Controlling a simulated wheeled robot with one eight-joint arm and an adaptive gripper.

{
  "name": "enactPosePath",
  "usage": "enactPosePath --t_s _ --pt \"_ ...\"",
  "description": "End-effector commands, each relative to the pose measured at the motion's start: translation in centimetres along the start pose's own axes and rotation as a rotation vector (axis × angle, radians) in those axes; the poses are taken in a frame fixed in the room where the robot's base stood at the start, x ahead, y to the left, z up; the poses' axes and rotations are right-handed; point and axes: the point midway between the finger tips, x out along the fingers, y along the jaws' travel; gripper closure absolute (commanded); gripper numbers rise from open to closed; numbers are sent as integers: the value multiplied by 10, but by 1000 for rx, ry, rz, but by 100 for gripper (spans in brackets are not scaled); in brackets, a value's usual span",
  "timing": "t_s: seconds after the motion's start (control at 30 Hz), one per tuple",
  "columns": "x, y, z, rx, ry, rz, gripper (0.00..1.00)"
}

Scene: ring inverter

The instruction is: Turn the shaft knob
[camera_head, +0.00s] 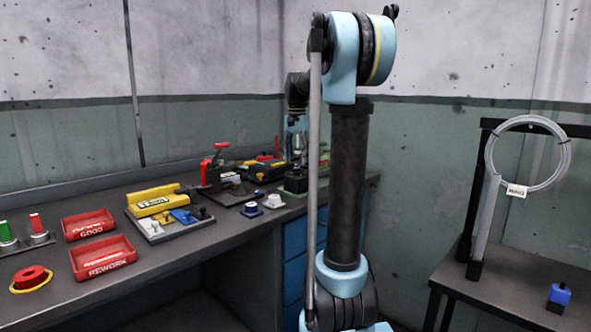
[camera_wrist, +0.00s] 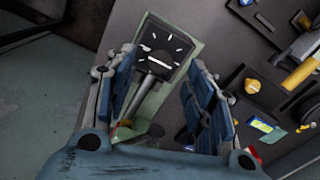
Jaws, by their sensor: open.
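A black square dial plate (camera_wrist: 172,45) with white tick marks sits on a pale green base (camera_wrist: 193,45) in the wrist view. A grey metallic shaft (camera_wrist: 148,86) shows in front of the dial, between my fingers. I cannot make out a separate knob on it. My gripper (camera_wrist: 160,62) is open, one blue-padded finger on each side of the shaft and dial. Whether either finger touches is unclear. In the head view, my gripper (camera_head: 297,128) points down above the green base (camera_head: 296,185) at the bench's far right end, partly hidden by my arm.
The grey bench (camera_head: 190,245) holds red trays (camera_head: 103,257), a yellow fixture (camera_head: 152,200) and a red-handled clamp (camera_head: 212,165). In the wrist view, a dark tray of small parts (camera_wrist: 250,85) lies right of the dial. A side table (camera_head: 500,300) stands apart at right.

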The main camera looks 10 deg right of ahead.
Motion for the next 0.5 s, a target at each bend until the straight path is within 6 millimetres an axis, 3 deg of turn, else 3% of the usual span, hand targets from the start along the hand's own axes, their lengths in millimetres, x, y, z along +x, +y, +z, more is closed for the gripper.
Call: enactPosePath --t_s 0.2,0.5 --pt "30 0 0 0 0 0 51" --pt "44 0 0 0 0 0 51"
